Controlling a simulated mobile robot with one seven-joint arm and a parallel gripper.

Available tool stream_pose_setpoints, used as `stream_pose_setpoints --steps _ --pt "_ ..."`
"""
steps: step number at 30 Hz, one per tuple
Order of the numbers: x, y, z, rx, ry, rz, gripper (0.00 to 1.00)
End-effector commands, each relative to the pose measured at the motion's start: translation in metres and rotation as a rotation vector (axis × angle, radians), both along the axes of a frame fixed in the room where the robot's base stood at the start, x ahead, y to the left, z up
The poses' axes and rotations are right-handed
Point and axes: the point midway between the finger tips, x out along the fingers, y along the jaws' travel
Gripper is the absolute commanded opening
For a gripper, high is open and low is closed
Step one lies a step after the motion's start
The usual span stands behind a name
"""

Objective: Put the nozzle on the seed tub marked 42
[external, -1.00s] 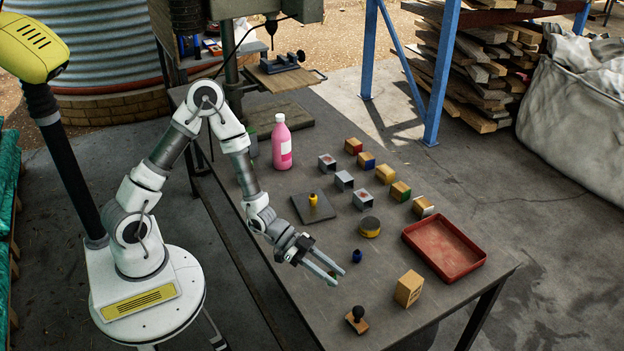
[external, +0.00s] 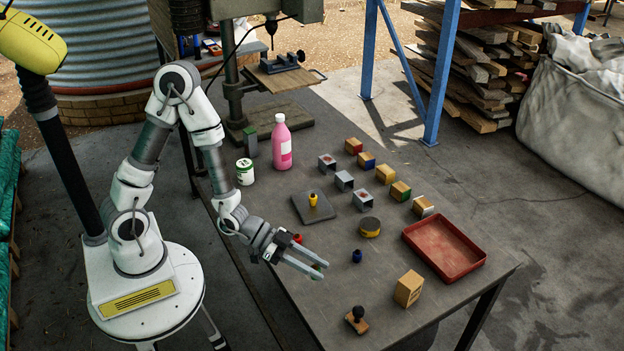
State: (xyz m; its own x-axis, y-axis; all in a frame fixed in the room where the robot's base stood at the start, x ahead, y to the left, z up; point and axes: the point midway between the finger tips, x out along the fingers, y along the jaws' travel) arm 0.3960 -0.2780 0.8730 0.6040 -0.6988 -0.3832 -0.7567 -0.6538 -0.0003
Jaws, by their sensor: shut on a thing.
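My gripper (external: 320,270) is over the near left part of the table. Its fingers are shut on a small green piece, mostly hidden between the tips; I cannot tell for sure that it is a nozzle. A yellow nozzle-like piece (external: 313,199) stands on a dark square plate (external: 325,213) behind the gripper. A blue piece (external: 356,256) stands to the right of the fingertips, and a red piece (external: 297,238) shows just behind the fingers. A white tub with a green label (external: 244,173) stands at the left table edge. No number 42 is readable.
A pink bottle (external: 281,147) and a green-topped block (external: 250,142) stand at the back. Several small blocks (external: 386,174) form rows to the right. A yellow-black tin (external: 370,228), red tray (external: 461,270), tan box (external: 408,289) and stamp (external: 357,319) occupy the right and front.

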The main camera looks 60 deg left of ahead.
Motion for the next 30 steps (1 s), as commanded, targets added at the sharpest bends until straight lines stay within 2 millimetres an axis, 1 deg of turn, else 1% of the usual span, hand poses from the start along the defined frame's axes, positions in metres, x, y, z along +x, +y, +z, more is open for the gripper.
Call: stream_pose_setpoints --steps 1,2,3,5,6,8,9,11,12,13,14,15,17,18,21,24,27,30 --pt "0.016 0.022 0.002 0.002 -0.003 0.076 0.00" --pt "0.025 0.035 0.003 0.001 -0.004 0.123 0.00" --pt "0.037 0.054 0.005 0.001 -0.004 0.189 0.00" --pt "0.053 0.083 0.008 0.001 -0.006 0.288 0.00" --pt "0.062 0.103 0.011 0.001 -0.006 0.353 0.00" --pt "0.075 0.133 0.016 0.002 -0.005 0.453 0.00" --pt "0.081 0.154 0.019 0.002 -0.005 0.519 0.00" --pt "0.089 0.186 0.025 0.001 -0.005 0.619 0.00" --pt "0.093 0.207 0.028 0.001 -0.005 0.684 0.00" --pt "0.095 0.223 0.032 0.000 -0.005 0.736 0.00" --pt "0.096 0.239 0.035 0.002 -0.004 0.785 0.00" --pt "0.097 0.261 0.039 0.001 -0.004 0.853 0.00" --pt "0.095 0.293 0.046 0.001 -0.004 0.953 0.00" --pt "0.093 0.314 0.051 0.000 -0.005 1.020 0.00" --pt "0.082 0.362 0.061 -0.001 -0.006 1.176 0.00" --pt "0.068 0.401 0.070 -0.001 -0.005 1.310 0.00" --pt "0.056 0.428 0.076 -0.002 -0.005 1.405 0.00" --pt "0.049 0.443 0.080 0.000 -0.003 1.462 0.00"
